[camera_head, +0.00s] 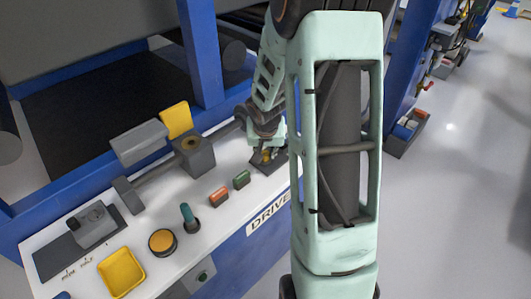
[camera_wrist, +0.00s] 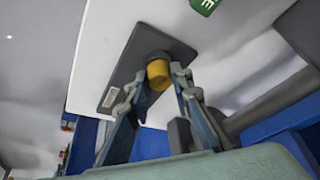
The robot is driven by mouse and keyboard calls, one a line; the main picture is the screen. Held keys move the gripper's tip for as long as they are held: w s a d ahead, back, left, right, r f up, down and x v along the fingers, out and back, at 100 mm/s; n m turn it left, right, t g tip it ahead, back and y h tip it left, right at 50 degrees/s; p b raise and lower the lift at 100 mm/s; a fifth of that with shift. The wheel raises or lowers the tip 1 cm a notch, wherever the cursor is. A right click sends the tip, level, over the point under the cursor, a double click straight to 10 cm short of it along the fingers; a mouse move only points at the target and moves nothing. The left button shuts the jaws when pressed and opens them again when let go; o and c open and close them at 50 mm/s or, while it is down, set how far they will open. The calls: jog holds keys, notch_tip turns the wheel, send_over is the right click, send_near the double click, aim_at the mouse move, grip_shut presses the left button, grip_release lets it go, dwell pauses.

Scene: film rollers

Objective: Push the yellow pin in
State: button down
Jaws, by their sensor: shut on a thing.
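The yellow pin (camera_wrist: 159,73) shows in the wrist view between the fingertips of my gripper (camera_wrist: 160,84). It stands out from a dark hole or collar on a dark grey plate (camera_wrist: 128,64). My gripper is shut on the pin, with a finger on each side. In the head view the pin (camera_head: 266,155) is a small yellow patch under my gripper (camera_head: 266,150), at the right end of the white panel. My arm hides much of that end. How deep the pin sits I cannot tell.
The white panel (camera_head: 225,218) holds a yellow tray (camera_head: 121,271), a round yellow button (camera_head: 162,242), a teal lever (camera_head: 188,216), and red (camera_head: 220,197) and green (camera_head: 242,179) blocks. A grey block (camera_head: 193,154) stands left of my gripper. A blue post (camera_head: 203,50) rises behind.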

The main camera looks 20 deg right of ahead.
jog(key=c, duration=1.7)
grip_release()
jog(key=v, duration=1.2)
jog(key=shift+r, duration=0.1)
jog(key=shift+w, duration=0.1)
